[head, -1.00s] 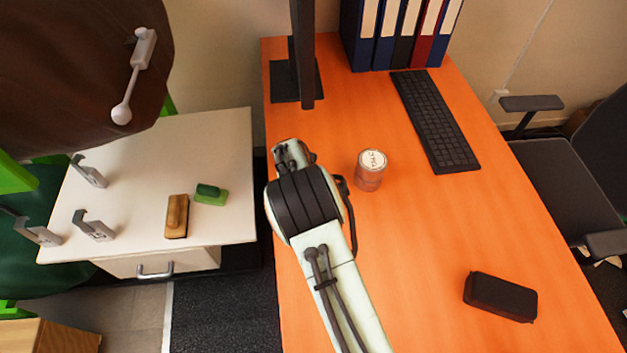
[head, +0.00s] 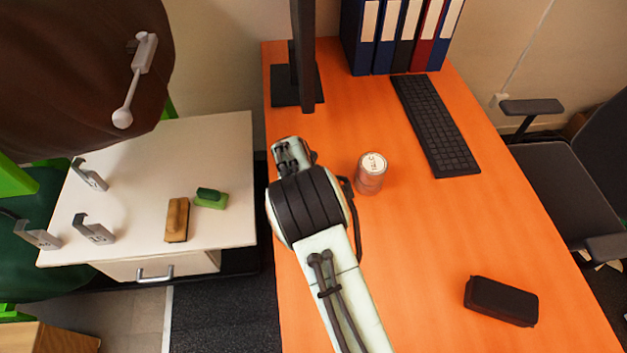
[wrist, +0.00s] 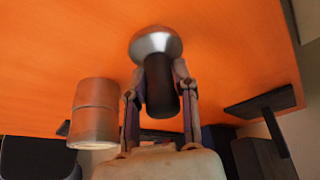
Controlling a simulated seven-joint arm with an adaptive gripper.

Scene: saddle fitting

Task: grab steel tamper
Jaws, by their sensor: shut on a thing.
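The steel tamper (wrist: 154,42) shows in the wrist view, with a shiny, rounded metal base and a dark handle (wrist: 161,92). My gripper (wrist: 159,80) is shut on the dark handle, one finger on each side. The metal base sticks out past the fingertips towards the orange desk. I cannot tell whether the base touches the desk. In the head view my own arm hides the tamper and the fingers.
A labelled tin (head: 371,174) stands close beside my wrist; it also shows in the wrist view (wrist: 95,112). A monitor (head: 303,60), keyboard (head: 435,125) and black case (head: 501,301) are on the orange desk (head: 420,260). A white cabinet (head: 140,150) with brushes stands left.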

